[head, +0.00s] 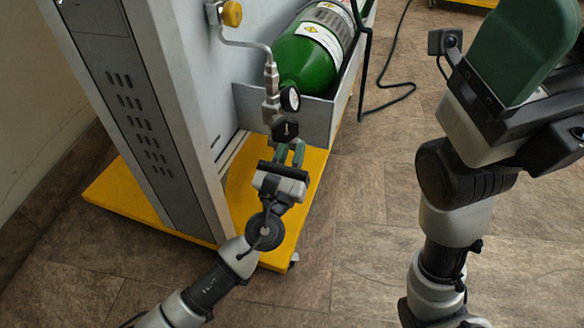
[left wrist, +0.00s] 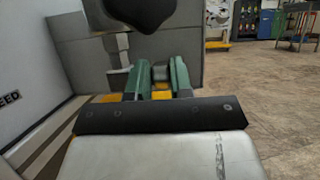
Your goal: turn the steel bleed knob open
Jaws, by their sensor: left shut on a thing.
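The steel bleed knob (left wrist: 159,72) shows in the left wrist view as a small grey cylinder between the green fingers. My left gripper (head: 289,152) is shut on it, with one finger on each side. In the head view the fingers mostly hide the steel knob. A black knob (head: 285,130) sits just above the fingertips, below the gauge; it also shows large and dark at the top of the left wrist view (left wrist: 140,12). My right gripper (head: 520,52) is raised at the upper right of the head view, close to the camera; its opening cannot be made out.
A green cylinder (head: 312,50) lies in a grey tray (head: 314,121) beside the cabinet (head: 140,90). A round gauge (head: 290,98) is on the steel fittings. A yellow base (head: 130,201) sticks out below.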

